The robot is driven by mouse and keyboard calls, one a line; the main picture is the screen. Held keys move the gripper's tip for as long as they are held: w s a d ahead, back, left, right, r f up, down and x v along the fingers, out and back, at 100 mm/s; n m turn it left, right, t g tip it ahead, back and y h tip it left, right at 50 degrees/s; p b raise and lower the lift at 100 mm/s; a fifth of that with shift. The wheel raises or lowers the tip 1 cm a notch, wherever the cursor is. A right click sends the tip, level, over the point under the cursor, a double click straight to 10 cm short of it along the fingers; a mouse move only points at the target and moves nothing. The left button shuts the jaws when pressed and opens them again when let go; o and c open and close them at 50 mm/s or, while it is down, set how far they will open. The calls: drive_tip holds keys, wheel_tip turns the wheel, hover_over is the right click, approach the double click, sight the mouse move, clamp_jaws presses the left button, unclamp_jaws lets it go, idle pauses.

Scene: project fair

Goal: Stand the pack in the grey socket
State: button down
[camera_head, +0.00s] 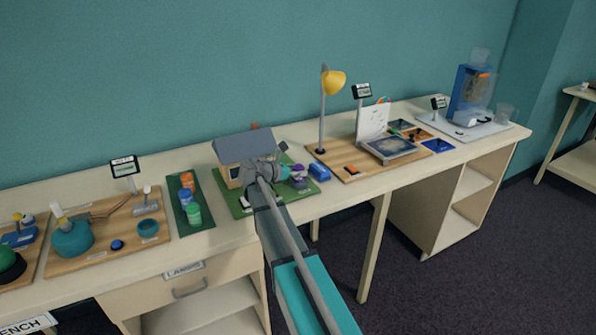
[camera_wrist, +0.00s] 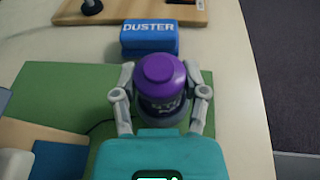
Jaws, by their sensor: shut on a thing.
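The pack is most likely the purple-topped dark cylinder (camera_wrist: 160,75) in the wrist view, with pale lettering on its side. It stands about upright between the fingers of my gripper (camera_wrist: 160,103), which is shut on it. In the head view my gripper (camera_head: 292,173) is over the right part of the green mat (camera_head: 240,207), beside the model house. The pack shows there as a small purple patch (camera_head: 298,169). Its lower end is hidden, so I cannot tell whether it touches anything.
The model house (camera_head: 241,147) with a grey roof stands left of my gripper. A blue duster (camera_wrist: 149,39) lies just beyond the pack. A wooden board (camera_head: 345,160) with a yellow lamp (camera_head: 333,82) is farther right. Green, blue and orange pots (camera_head: 192,212) stand left.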

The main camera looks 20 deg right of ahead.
drive_tip(key=shift+c, duration=2)
unclamp_jaws()
drive_tip(key=shift+a, duration=0.1)
drive_tip(key=shift+p+v, duration=1.7)
drive_tip(key=shift+v, duration=3.75)
